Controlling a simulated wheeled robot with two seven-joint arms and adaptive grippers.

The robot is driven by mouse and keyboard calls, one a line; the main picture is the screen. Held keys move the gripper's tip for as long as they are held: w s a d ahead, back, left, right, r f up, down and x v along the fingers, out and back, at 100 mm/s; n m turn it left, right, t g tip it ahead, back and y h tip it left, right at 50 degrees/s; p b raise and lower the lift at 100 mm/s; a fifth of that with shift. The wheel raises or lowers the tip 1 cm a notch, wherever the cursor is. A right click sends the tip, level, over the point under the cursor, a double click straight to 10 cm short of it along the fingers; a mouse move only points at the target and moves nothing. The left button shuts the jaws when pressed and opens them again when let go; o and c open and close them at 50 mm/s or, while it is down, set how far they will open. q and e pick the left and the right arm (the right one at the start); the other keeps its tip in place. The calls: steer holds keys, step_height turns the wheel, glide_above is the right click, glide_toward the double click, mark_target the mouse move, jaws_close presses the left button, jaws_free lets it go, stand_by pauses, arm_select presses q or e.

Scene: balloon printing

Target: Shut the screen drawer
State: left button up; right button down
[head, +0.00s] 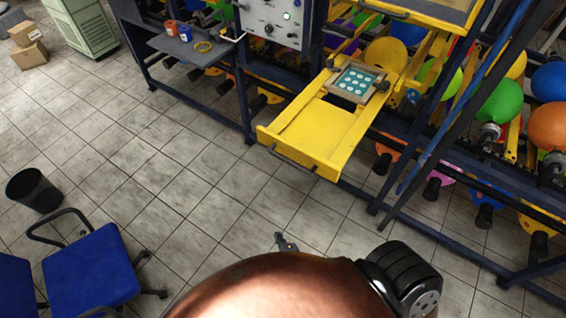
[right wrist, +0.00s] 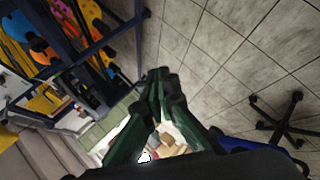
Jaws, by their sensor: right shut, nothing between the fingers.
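The yellow screen drawer (head: 316,132) is pulled out from the machine, toward the bottom of the head view. A dark bar handle (head: 291,158) runs along its front edge. A small screen frame (head: 355,82) with a teal panel and white dots sits at the drawer's inner end. My right gripper (head: 286,243) shows only in part behind my arm, below the drawer front in the picture and apart from it. In the right wrist view its green-black fingers (right wrist: 160,75) meet at the tips with nothing between them. My left gripper is not in view.
The machine's dark blue frame (head: 243,103) carries several coloured balloons at right. A grey control panel (head: 272,18) and a side shelf (head: 197,49) are left of the drawer. Blue chairs (head: 92,268) and a black bin (head: 34,190) stand at left. Tiled floor between is clear.

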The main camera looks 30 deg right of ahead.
step_height(320, 180, up, 19)
steer(key=w+t+h+p, duration=0.1)
steer(key=t, duration=0.2)
steer(key=t+h+p, duration=0.1)
steer(key=t+h, duration=0.1)
steer(key=h, duration=0.1)
glide_toward(277, 157)
steer(key=p+x, duration=0.4)
steer(key=shift+w+d, duration=0.1)
steer(key=shift+w+d+f, duration=0.2)
steer(key=shift+d, duration=0.3)
